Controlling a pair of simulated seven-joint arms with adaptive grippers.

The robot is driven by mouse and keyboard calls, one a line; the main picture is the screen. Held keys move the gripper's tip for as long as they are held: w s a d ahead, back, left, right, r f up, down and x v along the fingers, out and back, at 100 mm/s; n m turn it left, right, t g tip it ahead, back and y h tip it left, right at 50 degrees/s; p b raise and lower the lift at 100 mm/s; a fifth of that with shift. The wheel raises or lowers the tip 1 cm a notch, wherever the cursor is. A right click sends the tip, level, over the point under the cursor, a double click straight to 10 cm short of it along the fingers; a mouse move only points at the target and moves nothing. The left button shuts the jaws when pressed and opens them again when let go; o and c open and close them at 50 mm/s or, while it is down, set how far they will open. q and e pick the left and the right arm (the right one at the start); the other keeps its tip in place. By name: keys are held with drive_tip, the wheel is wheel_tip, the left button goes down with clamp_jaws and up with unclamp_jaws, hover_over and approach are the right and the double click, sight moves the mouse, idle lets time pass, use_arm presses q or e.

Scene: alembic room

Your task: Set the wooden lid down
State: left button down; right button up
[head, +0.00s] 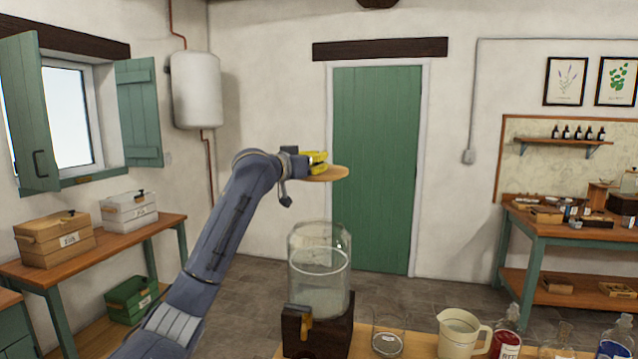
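The wooden lid (334,174) is a flat, round, light-brown disc held up in the air, roughly level. My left gripper (318,161), with yellow fingers, is shut on it at its left part. The lid is above a large glass jar (318,275), clearly apart from it. The jar's top looks open, and it stands on a dark wooden base (330,335) with a tap (305,328) on the front. My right gripper is not in view.
A wooden table (420,345) at the bottom holds a glass beaker (388,338), a cream jug (460,333) and several bottles, including a red one (506,338). A side bench (110,250) with boxes is at left. A workbench (560,225) stands at right.

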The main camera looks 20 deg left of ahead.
use_arm(q)
wheel_tip(320, 180, up, 4)
drive_tip(key=shift+r, duration=0.15)
drive_tip(key=s+d+r+n+y, duration=0.1)
drive_tip(key=s+d+r+y, duration=0.1)
drive_tip(key=s+r, duration=0.3)
drive_tip(key=s+d+f+n+y, duration=0.1)
drive_tip(key=s+f, duration=0.7)
drive_tip(key=f, duration=0.8)
drive_tip(key=s+f+n+t+y, duration=0.15)
drive_tip(key=s+f, duration=0.65)
drive_tip(key=f, duration=0.9)
drive_tip(key=s+d+f+n+y, duration=0.15)
drive_tip(key=s+f, duration=0.65)
drive_tip(key=f, duration=0.8)
drive_tip(key=s+f, duration=0.4)
drive_tip(key=s, duration=0.6)
drive_tip(key=shift+s+a+m, duration=0.15)
drive_tip(key=shift+a+m, duration=0.15)
drive_tip(key=shift+m, duration=0.1)
